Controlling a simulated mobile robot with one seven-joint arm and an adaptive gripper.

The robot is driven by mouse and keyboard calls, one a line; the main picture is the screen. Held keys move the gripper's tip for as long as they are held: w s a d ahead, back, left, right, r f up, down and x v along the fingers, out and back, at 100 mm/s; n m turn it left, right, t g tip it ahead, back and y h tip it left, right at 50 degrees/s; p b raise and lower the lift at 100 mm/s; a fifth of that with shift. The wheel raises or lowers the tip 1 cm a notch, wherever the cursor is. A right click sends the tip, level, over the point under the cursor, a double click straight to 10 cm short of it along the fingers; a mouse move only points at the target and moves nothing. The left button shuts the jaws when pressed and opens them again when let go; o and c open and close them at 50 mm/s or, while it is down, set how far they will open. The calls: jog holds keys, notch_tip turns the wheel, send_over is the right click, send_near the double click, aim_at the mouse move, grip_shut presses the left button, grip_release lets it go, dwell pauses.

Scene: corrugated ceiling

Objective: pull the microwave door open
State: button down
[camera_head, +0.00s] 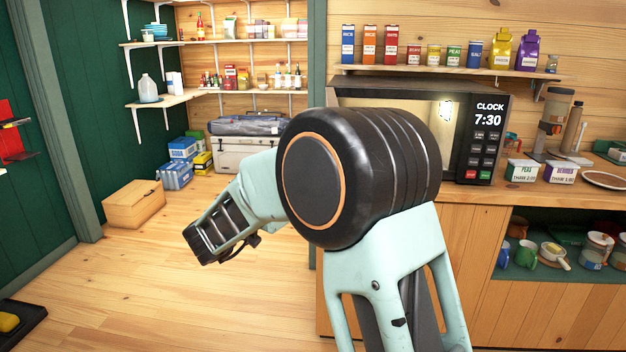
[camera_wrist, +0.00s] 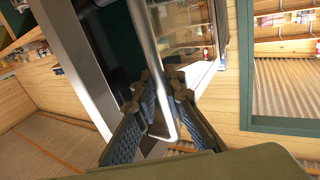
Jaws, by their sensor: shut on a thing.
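The microwave (camera_head: 354,92) stands on the wooden counter in the head view, with a black control panel (camera_head: 487,130) reading "CLOCK 7:30" at its right. My arm covers much of its front. In the wrist view, a long silver handle bar (camera_wrist: 147,45) runs down between my fingers. My gripper (camera_wrist: 160,92) is shut on this handle, one dark ridged finger on each side. A shiny, glass-like panel (camera_wrist: 190,32) lies right of the bar and a dark area lies left of it. The gripper's fingertips are hidden in the head view. I cannot tell how far the door stands open.
A shelf (camera_head: 430,70) with tins and bags hangs above the microwave. Small labelled boxes (camera_head: 522,171) and a plate (camera_head: 604,180) are on the counter to its right. Mugs (camera_head: 526,254) stand in the shelf below. The wooden floor (camera_head: 190,285) at left is mostly clear, with a box (camera_head: 135,204) farther back.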

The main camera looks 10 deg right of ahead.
jog(key=shift+r, duration=0.1)
jog(key=c, duration=2)
grip_release()
jog(key=shift+a, duration=0.1)
jog(key=v, duration=1.2)
